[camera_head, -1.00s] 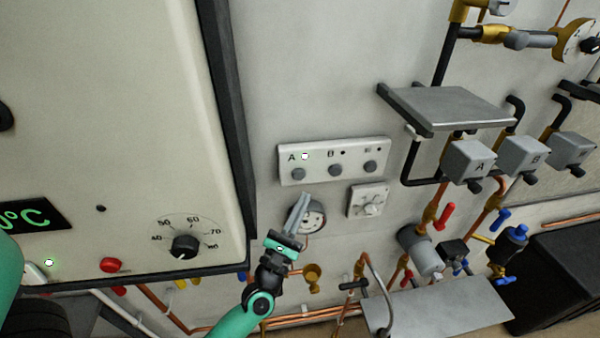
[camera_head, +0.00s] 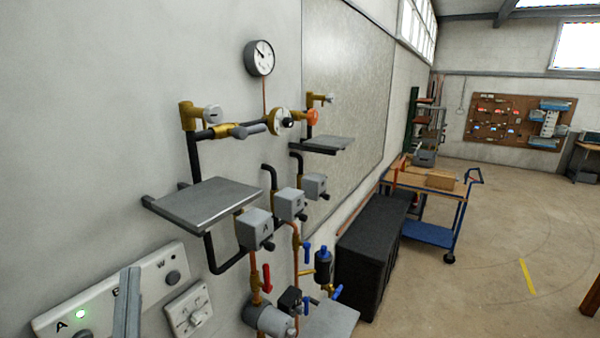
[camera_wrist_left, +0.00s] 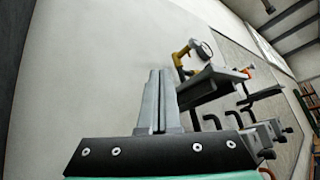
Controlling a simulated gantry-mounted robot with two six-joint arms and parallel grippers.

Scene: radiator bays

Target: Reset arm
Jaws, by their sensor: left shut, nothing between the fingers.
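My left gripper (camera_head: 127,300) shows at the bottom left of the head view, its grey fingers pointing up and pressed together with nothing between them. It stands in front of the white switch panel (camera_head: 45,322) and hides part of it. In the left wrist view the gripper's shut fingers (camera_wrist_left: 158,100) point up at the pale wall. The panel's light by A (camera_head: 81,314) glows green. The rest of my left arm is below the frame. My right gripper is in neither view.
A grey metal shelf (camera_head: 205,203) juts from the wall right of the panel. Valve boxes (camera_head: 254,228), copper pipes and a pressure gauge (camera_head: 259,58) are on the wall. A black cabinet (camera_head: 372,245) and a blue trolley (camera_head: 430,234) stand further right. The floor (camera_head: 490,270) beyond is open.

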